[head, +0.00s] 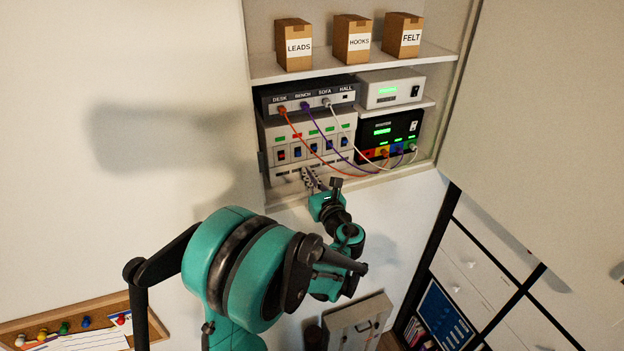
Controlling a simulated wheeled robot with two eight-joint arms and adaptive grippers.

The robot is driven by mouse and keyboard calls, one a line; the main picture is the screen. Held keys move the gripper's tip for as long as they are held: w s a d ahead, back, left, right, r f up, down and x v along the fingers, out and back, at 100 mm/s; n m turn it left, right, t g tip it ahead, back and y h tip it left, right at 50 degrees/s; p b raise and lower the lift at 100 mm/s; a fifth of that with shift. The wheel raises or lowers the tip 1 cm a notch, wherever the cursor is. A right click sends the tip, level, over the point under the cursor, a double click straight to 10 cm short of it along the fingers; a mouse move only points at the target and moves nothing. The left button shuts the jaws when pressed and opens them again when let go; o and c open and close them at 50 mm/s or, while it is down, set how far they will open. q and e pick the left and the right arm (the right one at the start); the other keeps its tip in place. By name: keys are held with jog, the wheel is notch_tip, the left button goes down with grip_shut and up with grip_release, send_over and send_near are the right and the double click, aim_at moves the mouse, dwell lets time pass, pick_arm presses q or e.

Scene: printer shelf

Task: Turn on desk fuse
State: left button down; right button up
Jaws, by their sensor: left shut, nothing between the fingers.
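The white fuse panel (313,147) sits on the lower shelf with a row of several switches, small coloured labels above them. The leftmost switch (282,154) shows red; the others show blue. The panel's label text is too small to read, so I cannot tell which fuse is the desk one. The dark box (310,96) on top has ports marked DESK, BENCH, SOFA and HALL. My left gripper (309,178) is shut and empty, just below the switches at the panel's lower front; I cannot tell whether it touches. My right gripper is not in view.
Orange, purple and white cables hang from the ports across the panel to the black device (388,137) at right. A white device (391,88) sits above it. Boxes marked LEADS (293,46), HOOKS (352,40) and FELT (402,36) stand on the upper shelf.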

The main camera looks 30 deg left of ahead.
aim_at(298, 158)
pick_arm(q)
jog(key=shift+p+x, duration=0.35)
jog(key=shift+x, duration=2.25)
jog(key=shift+d+r+h+p, duration=0.1)
jog(key=shift+r+h+p, duration=0.05)
jog(key=shift+h+p, duration=0.2)
jog(key=shift+s+d+r+g+h+p, duration=0.1)
jog(key=shift+r+g+h+p, duration=0.25)
jog(key=shift+g+h+p, duration=0.4)
jog(key=shift+r+g+h+p, duration=0.25)
jog(key=shift+h+p, duration=0.15)
jog(key=shift+p, duration=0.25)
jog(key=shift+d, duration=0.1)
jog(key=shift+s+r+g+h+p, duration=0.1)
jog(key=shift+r+g+h+p, duration=0.35)
jog(key=shift+g+h+p, duration=0.7)
